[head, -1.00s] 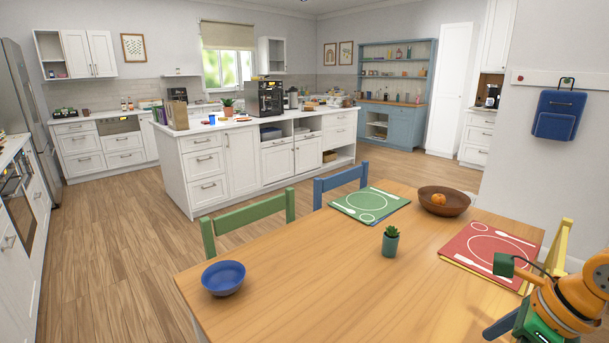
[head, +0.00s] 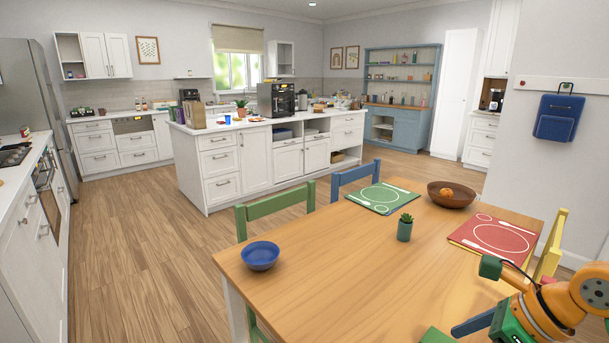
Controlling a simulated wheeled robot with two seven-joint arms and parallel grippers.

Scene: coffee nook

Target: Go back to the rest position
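My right arm, orange with green and dark parts, comes in at the bottom right of the head view, above the table's right front corner. Its end (head: 515,325) is partly cut off by the frame, and I cannot make out whether the fingers are open or shut. No object shows in its grip. My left arm is not clearly in view. A small green piece (head: 437,336) shows at the bottom edge; I cannot tell what it is.
The wooden table (head: 340,265) holds a blue bowl (head: 260,256), a small potted plant (head: 405,228), a green placemat (head: 383,197), a red placemat (head: 492,235) and a brown bowl (head: 449,200) with an orange fruit. Chairs stand around it. Open floor (head: 150,250) lies left.

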